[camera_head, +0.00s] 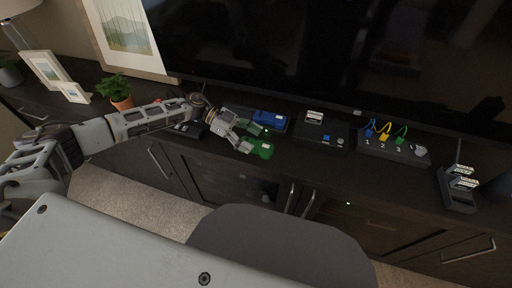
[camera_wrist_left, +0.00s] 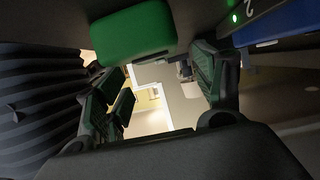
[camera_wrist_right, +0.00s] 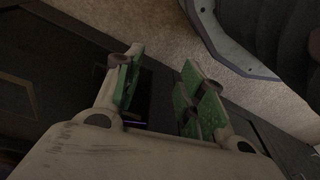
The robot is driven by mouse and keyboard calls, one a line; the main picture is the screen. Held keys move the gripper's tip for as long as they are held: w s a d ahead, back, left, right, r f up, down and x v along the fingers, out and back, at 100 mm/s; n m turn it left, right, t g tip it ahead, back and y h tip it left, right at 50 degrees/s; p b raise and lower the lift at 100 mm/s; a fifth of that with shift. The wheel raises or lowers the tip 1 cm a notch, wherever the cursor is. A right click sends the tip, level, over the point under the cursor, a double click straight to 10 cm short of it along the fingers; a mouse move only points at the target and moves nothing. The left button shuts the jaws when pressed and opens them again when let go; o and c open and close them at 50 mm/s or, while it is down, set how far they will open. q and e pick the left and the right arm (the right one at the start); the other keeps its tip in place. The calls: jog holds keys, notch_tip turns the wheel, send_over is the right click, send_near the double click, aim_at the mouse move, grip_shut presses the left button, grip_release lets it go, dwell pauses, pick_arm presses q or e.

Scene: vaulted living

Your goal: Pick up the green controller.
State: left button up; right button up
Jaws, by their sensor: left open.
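The green controller (camera_head: 262,149) lies at the front edge of the dark cabinet top in the head view. It shows as a green block at the top of the left wrist view (camera_wrist_left: 132,34). My left gripper (camera_head: 246,136) reaches in from the left, open, with its fingertips close beside the controller. In the left wrist view its fingers (camera_wrist_left: 165,92) are apart with nothing between them. Whether a finger touches the controller I cannot tell. My right gripper (camera_wrist_right: 158,92) shows only in its own wrist view, with its fingers apart and empty.
A blue device (camera_head: 270,120) lies right behind the controller. A black box (camera_head: 321,131), a numbered cable panel (camera_head: 392,146) and a dark stand (camera_head: 457,190) sit to the right. A potted plant (camera_head: 117,90) and frames stand left. The television (camera_head: 350,50) rises behind.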

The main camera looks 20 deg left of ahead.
aim_at(264, 145)
pick_arm(q)
jog(key=shift+b+x, duration=0.4)
jog(key=shift+x, duration=1.6)
jog(key=shift+d, duration=0.2)
pick_arm(e)
jog(key=r, duration=0.3)
jog(key=shift+s+a+r, duration=0.1)
jog(key=shift+s+a, duration=0.1)
jog(key=shift+a, duration=0.15)
pick_arm(q)
jog(key=shift+c, duration=0.4)
jog(key=c, duration=0.9)
pick_arm(e)
jog(key=shift+w+r, duration=0.3)
jog(key=shift+w, duration=0.35)
pick_arm(q)
jog(key=shift+r, duration=0.1)
jog(key=shift+r, duration=0.65)
jog(key=shift+r+p, duration=1.25)
jog(key=shift+r, duration=3.05)
pick_arm(e)
notch_tip(264, 145, down, 8)
jog(key=s+d, duration=0.1)
jog(key=shift+d, duration=0.4)
